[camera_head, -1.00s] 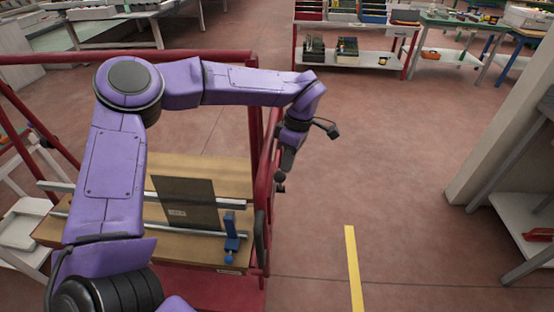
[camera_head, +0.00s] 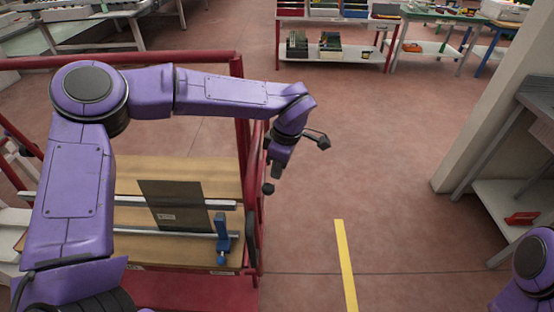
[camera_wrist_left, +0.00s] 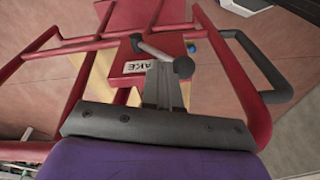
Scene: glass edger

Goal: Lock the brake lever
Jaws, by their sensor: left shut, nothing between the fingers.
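The brake lever shows in the left wrist view as a pale metal rod ending in a dark round knob (camera_wrist_left: 183,66), beside a white plate (camera_wrist_left: 148,65) lettered "AKE", its start hidden. In the head view the knob (camera_head: 268,188) stands at the right side of the red cart. My left gripper (camera_head: 274,166) points down just above the knob, with its fingers shut and empty. In the left wrist view the shut fingers (camera_wrist_left: 163,84) lie close to the rod and knob; I cannot tell whether they touch. My right gripper is out of view; only part of that arm shows at the lower right.
The red cart frame (camera_head: 150,57) surrounds a wooden deck holding a dark upright panel (camera_head: 172,206) and a blue clamp (camera_head: 222,238). A black handle (camera_wrist_left: 262,62) is near the gripper. Open floor lies to the right, with a yellow line (camera_head: 345,265), pillar and shelves beyond.

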